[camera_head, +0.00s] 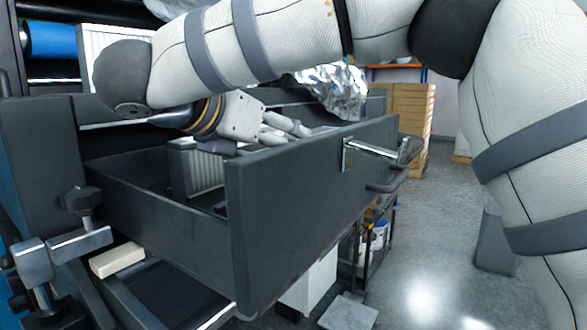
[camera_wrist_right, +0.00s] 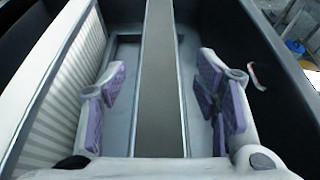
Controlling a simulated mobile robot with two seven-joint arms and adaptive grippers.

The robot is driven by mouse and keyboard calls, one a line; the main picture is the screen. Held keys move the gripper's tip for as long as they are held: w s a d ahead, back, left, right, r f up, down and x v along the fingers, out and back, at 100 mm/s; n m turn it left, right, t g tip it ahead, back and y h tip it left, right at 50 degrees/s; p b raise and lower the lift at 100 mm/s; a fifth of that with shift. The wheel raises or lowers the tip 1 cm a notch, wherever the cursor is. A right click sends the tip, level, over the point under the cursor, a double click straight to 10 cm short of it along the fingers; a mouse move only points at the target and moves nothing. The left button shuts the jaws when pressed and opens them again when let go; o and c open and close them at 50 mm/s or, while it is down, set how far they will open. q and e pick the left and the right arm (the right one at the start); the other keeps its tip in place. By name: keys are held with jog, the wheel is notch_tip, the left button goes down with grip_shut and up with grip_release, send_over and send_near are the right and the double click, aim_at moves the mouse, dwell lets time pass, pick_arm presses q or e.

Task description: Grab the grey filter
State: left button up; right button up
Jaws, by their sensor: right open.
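My right gripper (camera_head: 268,134) reaches into the open dark drawer (camera_head: 310,195) from above, its arm crossing the top of the head view. In the right wrist view the right gripper (camera_wrist_right: 162,102) is open, with purple pads on its fingers. A long grey bar-like piece with metallic edges, seemingly the grey filter seen edge-on (camera_wrist_right: 159,75), runs between the fingers, with a gap on both sides. A white pleated filter (camera_wrist_right: 62,82) stands left of it; a pleated panel also shows inside the drawer in the head view (camera_head: 203,168). My left gripper is not seen.
The drawer's front panel has handles (camera_head: 385,187) on its outer side. Crumpled silver foil (camera_head: 338,92) is behind the drawer. Another white pleated panel (camera_head: 98,48) and a blue roll (camera_head: 52,39) are at upper left. Stacked boxes (camera_head: 408,112) stand beyond; floor at right is open.

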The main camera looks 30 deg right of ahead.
jog(key=shift+w+d+f, duration=0.1)
jog(key=shift+d, duration=0.05)
grip_shut()
